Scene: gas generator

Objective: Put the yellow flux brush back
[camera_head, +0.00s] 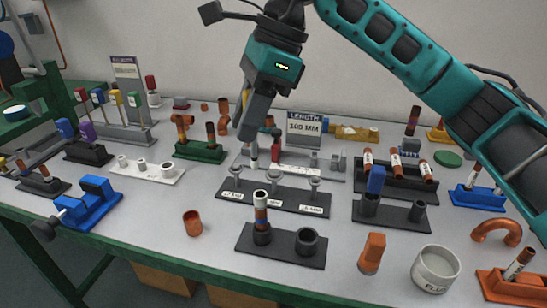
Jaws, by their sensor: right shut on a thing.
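My right gripper (250,128) hangs above the back middle of the bench, in front of the wall, fingers pointing down. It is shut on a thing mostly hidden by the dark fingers. A small yellow patch (245,97) shows beside the fingers and looks like the handle of the yellow flux brush. A grey rack (142,137) at the back left holds several upright pieces with red, blue, yellow and green tops. A white cup marked FLUX (436,269) stands at the front right. My left gripper is not in view.
Below my right gripper are a grey measuring fixture (320,173) with a LENGTH sign (304,128) and a dark three-post stand (283,197). A green block with copper fittings (200,152) stands to the left. A blue vise (88,203) and a copper cup (193,222) are nearer the front.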

